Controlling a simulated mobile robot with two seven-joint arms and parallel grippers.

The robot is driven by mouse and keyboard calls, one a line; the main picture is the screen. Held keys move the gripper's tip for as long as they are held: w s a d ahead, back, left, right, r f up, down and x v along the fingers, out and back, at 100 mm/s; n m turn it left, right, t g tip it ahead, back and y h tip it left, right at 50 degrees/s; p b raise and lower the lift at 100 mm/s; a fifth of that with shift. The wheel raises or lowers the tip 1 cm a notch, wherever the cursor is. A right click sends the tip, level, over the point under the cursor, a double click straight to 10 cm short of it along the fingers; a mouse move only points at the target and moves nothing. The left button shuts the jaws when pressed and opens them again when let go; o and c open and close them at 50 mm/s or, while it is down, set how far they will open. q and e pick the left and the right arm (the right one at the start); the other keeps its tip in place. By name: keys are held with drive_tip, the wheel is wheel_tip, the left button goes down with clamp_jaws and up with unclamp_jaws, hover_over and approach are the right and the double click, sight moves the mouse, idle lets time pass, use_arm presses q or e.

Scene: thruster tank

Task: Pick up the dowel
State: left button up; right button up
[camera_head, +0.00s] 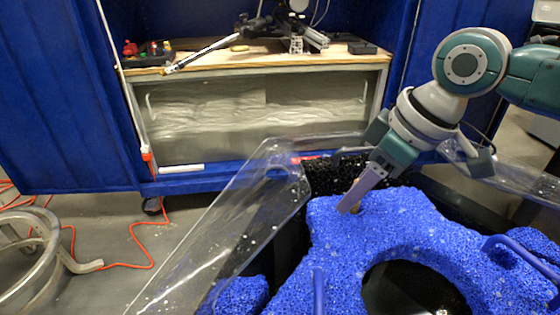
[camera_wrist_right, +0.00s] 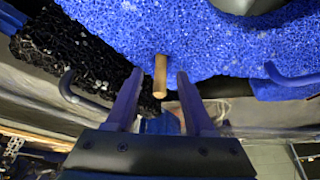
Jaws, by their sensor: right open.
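The dowel (camera_wrist_right: 160,78) is a short tan wooden peg standing out of the blue speckled foam block (camera_wrist_right: 215,45) in the right wrist view. In the head view the dowel (camera_head: 355,209) is a small brown spot at my fingertips on the blue foam (camera_head: 400,225), mostly hidden by my fingers. My right gripper (camera_head: 347,206) points down at the foam. In the right wrist view its two purple fingers (camera_wrist_right: 159,76) are open, one on each side of the dowel, with a visible gap on both sides. My left gripper is not in view.
A clear-walled tank (camera_head: 215,232) surrounds the foam, with black foam (camera_head: 335,172) behind it. Blue handles (camera_head: 319,290) and a round dark hole (camera_head: 415,290) are in the foam. A blue cabinet (camera_head: 60,100) with a wooden shelf stands behind. A metal coil (camera_head: 30,245) lies on the left.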

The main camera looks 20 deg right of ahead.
clamp_jaws()
idle(1.3)
